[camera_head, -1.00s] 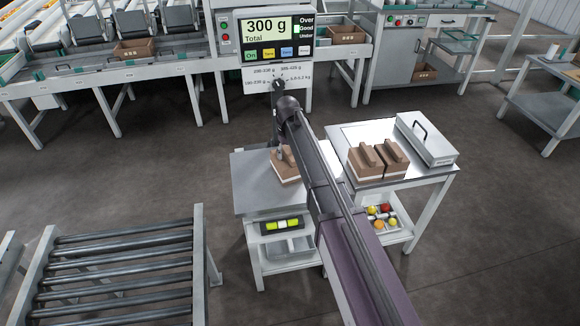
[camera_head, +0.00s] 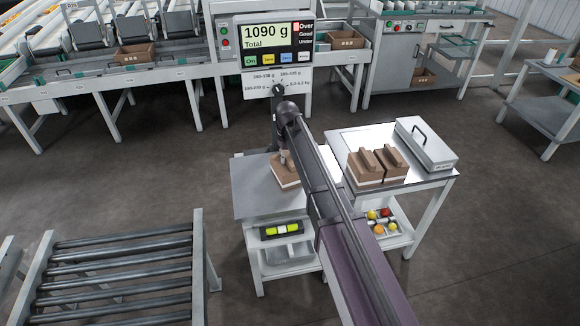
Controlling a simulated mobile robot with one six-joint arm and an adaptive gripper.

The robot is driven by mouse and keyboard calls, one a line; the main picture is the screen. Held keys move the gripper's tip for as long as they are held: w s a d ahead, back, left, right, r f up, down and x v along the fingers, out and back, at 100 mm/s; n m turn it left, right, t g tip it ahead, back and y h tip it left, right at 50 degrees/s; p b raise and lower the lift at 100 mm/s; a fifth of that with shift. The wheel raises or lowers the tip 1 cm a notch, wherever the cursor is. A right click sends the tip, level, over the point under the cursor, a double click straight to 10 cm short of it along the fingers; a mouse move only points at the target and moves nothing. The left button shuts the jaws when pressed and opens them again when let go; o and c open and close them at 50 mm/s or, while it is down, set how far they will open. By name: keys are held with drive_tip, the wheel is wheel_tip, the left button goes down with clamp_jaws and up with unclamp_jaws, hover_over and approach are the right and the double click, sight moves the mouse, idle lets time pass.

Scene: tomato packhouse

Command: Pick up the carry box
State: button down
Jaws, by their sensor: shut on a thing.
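I cannot tell whether the box touches the table. Two more brown carry boxes (camera_head: 364,172) with handles stand side by side on the right-hand table (camera_head: 409,183). The scale display (camera_head: 272,38) reads 1090 g Total, with the Over field lit red.
A tray of colored tomatoes (camera_head: 387,222) is on the shelf below. A roller conveyor (camera_head: 115,270) stands at front left. The floor between conveyor and scale table is clear.

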drive_tip(key=shift+r, duration=0.15)
wheel_tip(320, 180, up, 3)
drive_tip(key=p, duration=0.3)
drive_tip(key=s+d+r+p, duration=0.1)
drive_tip(key=s+d, duration=0.1)
drive_tip(key=s, duration=0.5)
drive_tip(key=s+d+p, duration=0.1)
drive_tip(key=s+d, duration=0.1)
drive_tip(key=s, duration=0.6)
drive_tip(key=shift+s+d+r, duration=0.15)
drive_tip(key=shift+d+r, duration=0.05)
drive_tip(key=shift+r, duration=0.15)
drive_tip(key=shift+s, duration=0.1)
